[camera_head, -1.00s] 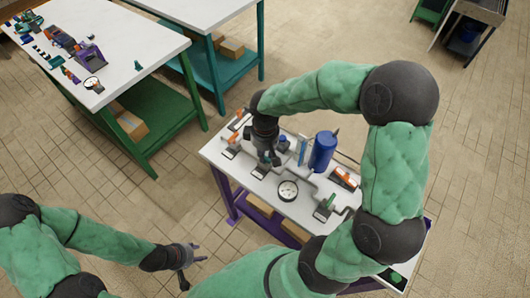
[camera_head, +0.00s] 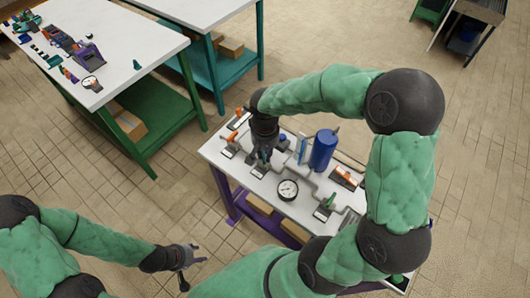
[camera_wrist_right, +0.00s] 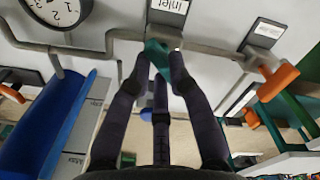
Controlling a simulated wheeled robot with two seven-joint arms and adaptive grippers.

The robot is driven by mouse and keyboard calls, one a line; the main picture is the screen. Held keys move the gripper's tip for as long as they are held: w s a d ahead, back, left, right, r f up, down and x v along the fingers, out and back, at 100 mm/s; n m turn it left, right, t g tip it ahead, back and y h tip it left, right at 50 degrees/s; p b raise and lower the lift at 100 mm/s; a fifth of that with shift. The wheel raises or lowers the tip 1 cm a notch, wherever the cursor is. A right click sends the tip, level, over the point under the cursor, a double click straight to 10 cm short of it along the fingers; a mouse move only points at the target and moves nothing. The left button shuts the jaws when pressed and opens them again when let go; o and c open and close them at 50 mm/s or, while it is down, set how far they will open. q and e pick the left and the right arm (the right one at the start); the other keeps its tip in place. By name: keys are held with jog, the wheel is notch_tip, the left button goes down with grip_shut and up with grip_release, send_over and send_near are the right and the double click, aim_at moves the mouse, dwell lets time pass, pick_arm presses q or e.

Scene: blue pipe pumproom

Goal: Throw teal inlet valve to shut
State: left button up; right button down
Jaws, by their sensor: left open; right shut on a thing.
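The teal inlet valve handle (camera_wrist_right: 155,55) is between the fingertips of my right gripper (camera_wrist_right: 157,68) in the right wrist view. Beside it is a label reading "Inlet" (camera_wrist_right: 168,7), and a grey pipe runs by it. My right gripper is shut on the handle. In the head view the right gripper (camera_head: 263,150) reaches down to the white pump table (camera_head: 225,160), and the handle is mostly hidden by it. My left gripper (camera_head: 190,262) is open and empty, low at the left and away from the table.
A dial gauge (camera_head: 288,190), a blue tank (camera_head: 323,151) and a green-handled valve (camera_head: 326,203) stand right of my right gripper. An orange-handled valve (camera_wrist_right: 277,82) is close by in the right wrist view. Other tables stand at the upper left.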

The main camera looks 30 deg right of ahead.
jog(key=m, duration=0.4)
jog(key=shift+m+b, duration=0.3)
jog(key=shift+b, duration=0.05)
jog(key=m, duration=0.4)
jog(key=shift+s+a, duration=0.1)
jog(key=shift+m+b, duration=0.3)
jog(key=c, duration=1.1)
grip_release()
jog(key=shift+c, duration=0.2)
notch_tip(320, 180, up, 12)
